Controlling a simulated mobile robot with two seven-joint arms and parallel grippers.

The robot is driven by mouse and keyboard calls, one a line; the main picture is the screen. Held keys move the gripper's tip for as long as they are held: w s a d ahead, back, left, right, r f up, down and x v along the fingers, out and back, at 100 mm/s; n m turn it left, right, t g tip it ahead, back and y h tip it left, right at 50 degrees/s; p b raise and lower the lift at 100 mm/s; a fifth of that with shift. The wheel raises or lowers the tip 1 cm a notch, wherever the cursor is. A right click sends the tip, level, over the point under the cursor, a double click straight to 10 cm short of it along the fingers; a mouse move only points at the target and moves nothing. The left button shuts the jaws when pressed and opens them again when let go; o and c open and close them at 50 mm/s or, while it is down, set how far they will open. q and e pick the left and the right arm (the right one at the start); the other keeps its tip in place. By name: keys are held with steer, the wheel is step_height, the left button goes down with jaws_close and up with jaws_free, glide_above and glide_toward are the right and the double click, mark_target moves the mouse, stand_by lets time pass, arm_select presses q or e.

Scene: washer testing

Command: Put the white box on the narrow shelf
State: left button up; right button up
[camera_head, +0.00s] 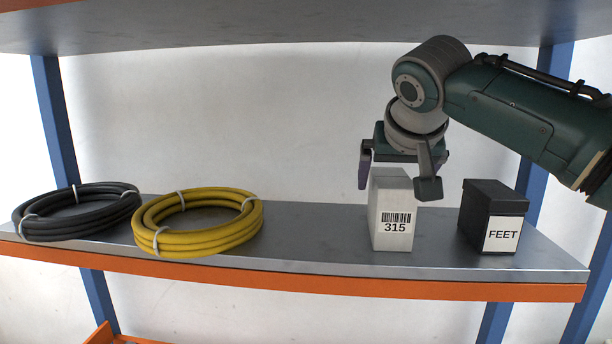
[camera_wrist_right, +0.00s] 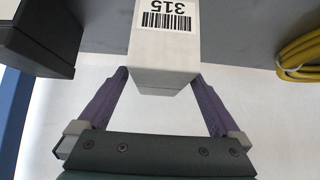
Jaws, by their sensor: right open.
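The white box (camera_head: 392,222), with a barcode label reading 315, stands upright on the metal shelf (camera_head: 320,245) with the orange front edge. My right gripper (camera_head: 404,172) is above the box, its fingers apart on either side of the box's top. In the right wrist view the white box (camera_wrist_right: 165,55) sits between the two open purple fingers (camera_wrist_right: 163,95); whether they touch it I cannot tell. My left gripper is not in view. I cannot tell whether this shelf is the narrow one.
A black box (camera_head: 492,217) labelled FEET stands close to the right of the white box. A yellow hose coil (camera_head: 198,238) and a black hose coil (camera_head: 78,228) lie to the left, with bare shelf between. An upper shelf (camera_head: 280,25) hangs above; blue posts (camera_head: 52,120) frame the rack.

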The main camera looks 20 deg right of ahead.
steer(key=shift+s+a+r, duration=0.2)
steer(key=shift+s+r, duration=0.05)
steer(key=shift+r, duration=0.15)
steer(key=shift+v, duration=1.2)
steer(key=s+a+b, duration=0.3)
steer(key=s+a, duration=0.1)
steer(key=s, duration=0.5)
steer(key=s+a+f+n+g+y, duration=0.2)
steer(key=s+a+f+n, duration=0.1)
steer(key=s+f, duration=0.7)
steer(key=s+a+f+n+g+y, duration=0.2)
steer(key=s+a+f+n, duration=0.1)
steer(key=s+f, duration=0.7)
steer(key=s+n, duration=0.1)
steer(key=s, duration=0.3)
steer(key=shift+s+f, duration=0.25)
steer(key=shift+f, duration=0.05)
steer(key=shift+a, duration=0.1)
